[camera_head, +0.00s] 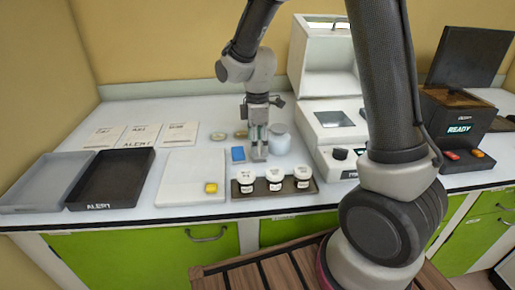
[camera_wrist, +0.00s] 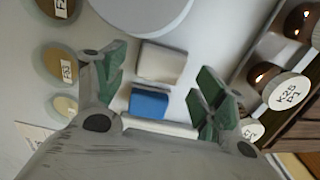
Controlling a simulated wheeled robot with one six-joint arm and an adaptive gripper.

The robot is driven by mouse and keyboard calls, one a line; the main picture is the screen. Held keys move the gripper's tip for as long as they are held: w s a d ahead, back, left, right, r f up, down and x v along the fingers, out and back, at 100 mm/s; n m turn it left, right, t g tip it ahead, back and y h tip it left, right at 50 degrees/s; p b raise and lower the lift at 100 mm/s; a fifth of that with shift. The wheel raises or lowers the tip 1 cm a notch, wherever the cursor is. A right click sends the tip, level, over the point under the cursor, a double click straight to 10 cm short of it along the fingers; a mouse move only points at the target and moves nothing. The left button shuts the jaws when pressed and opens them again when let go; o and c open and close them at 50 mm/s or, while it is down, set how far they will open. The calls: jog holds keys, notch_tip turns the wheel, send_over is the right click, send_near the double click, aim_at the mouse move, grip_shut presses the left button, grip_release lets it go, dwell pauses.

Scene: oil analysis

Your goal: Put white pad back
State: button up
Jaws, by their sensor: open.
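The white pad (camera_wrist: 162,62) is a small off-white block in the wrist view, in the gap between my open fingers. It is beside the blue pad (camera_wrist: 150,102), which also shows in the head view (camera_head: 238,154). My gripper (camera_wrist: 156,72) is open with green-grey fingers, pointing down over the counter in the head view (camera_head: 258,156). The fingers stand on either side of the white pad, and no grip on it shows. In the head view my gripper mostly hides the white pad. A yellow pad (camera_head: 211,188) lies on the white board (camera_head: 180,191).
A dark rack (camera_head: 288,199) with labelled jars is close in front of my gripper. A white round container (camera_head: 279,138) and small labelled dishes (camera_wrist: 68,66) are near. Trays (camera_head: 45,180) lie at the left. Instruments (camera_head: 332,125) stand at the right.

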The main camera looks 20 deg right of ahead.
notch_tip(320, 180, up, 10)
jog(key=s+d+r+m+t, duration=0.2)
jog(key=s+d+r+m, duration=0.2)
jog(key=s+d+m, duration=0.3)
jog(key=s+d+r+m+t, duration=0.2)
jog(key=s+d+r+m, duration=0.3)
jog(key=s, duration=1)
jog(key=d+m, duration=0.3)
jog(key=shift+m, duration=0.4)
jog(key=shift+r, duration=0.1)
jog(key=shift+c, duration=0.5)
